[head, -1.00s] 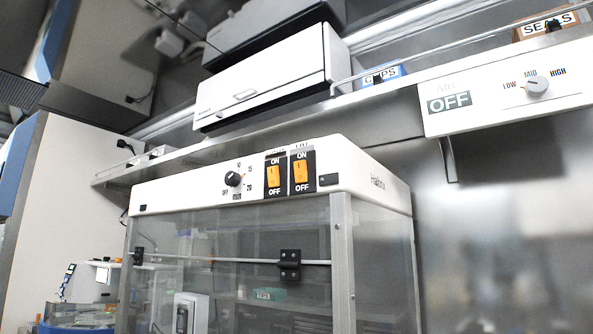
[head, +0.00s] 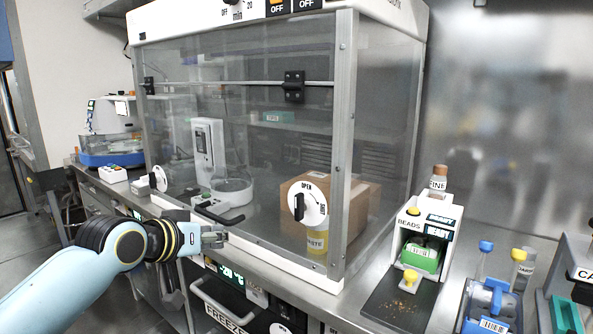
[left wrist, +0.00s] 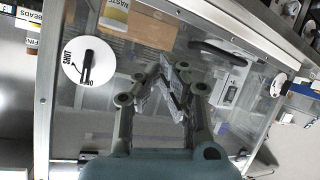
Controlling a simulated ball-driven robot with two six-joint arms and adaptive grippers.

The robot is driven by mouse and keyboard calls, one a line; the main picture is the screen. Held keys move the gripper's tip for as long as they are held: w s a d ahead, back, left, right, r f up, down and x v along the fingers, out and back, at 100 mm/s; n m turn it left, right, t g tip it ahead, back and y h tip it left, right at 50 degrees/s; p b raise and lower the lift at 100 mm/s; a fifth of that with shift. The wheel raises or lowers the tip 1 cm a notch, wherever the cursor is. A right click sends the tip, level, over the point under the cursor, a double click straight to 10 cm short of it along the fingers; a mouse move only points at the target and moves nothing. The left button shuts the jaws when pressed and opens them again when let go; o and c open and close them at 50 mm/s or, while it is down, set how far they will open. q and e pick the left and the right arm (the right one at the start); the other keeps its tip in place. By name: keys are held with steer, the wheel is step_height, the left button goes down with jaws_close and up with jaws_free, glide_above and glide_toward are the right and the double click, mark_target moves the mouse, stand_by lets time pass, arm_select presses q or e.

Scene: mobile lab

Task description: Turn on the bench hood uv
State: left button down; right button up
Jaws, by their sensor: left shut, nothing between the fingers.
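The bench hood (head: 240,120) is a clear-walled cabinet with a white top panel, cut off at the top of the head view. My left gripper (head: 222,238) is shut and empty, in front of the hood's lower front edge and well below the switches. In the left wrist view its fingers (left wrist: 172,85) are close together before the clear front. A white dial (left wrist: 86,62) is beside them. My right gripper is not in view.
A round OPEN dial (head: 308,203) sits on the hood's front, and a black handle (head: 218,214) is at its lower edge. A bead dispenser (head: 420,245) and tube holders (head: 490,300) stand to the right. A freezer (head: 225,315) is below.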

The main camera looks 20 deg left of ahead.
arm_select(q)
steer(key=s+d+r+m+t+h+p, duration=0.1)
steer(key=d+r+m+t, duration=0.1)
steer(key=r, duration=1.2)
steer(key=s+d+r+m+t+h+p, duration=0.1)
steer(key=d+r+t+h, duration=0.1)
steer(key=r, duration=1.3)
steer(key=s+d+r+m+t+h+p, duration=0.1)
steer(key=d+r+m+t+h, duration=0.1)
steer(key=r, duration=1.2)
steer(key=shift+s+d+r+m+p, duration=0.25)
steer(key=shift+d+m+p, duration=0.1)
steer(key=shift+d, duration=0.35)
steer(key=p+x, duration=0.4)
steer(key=x, duration=1)
steer(key=shift+r, duration=0.15)
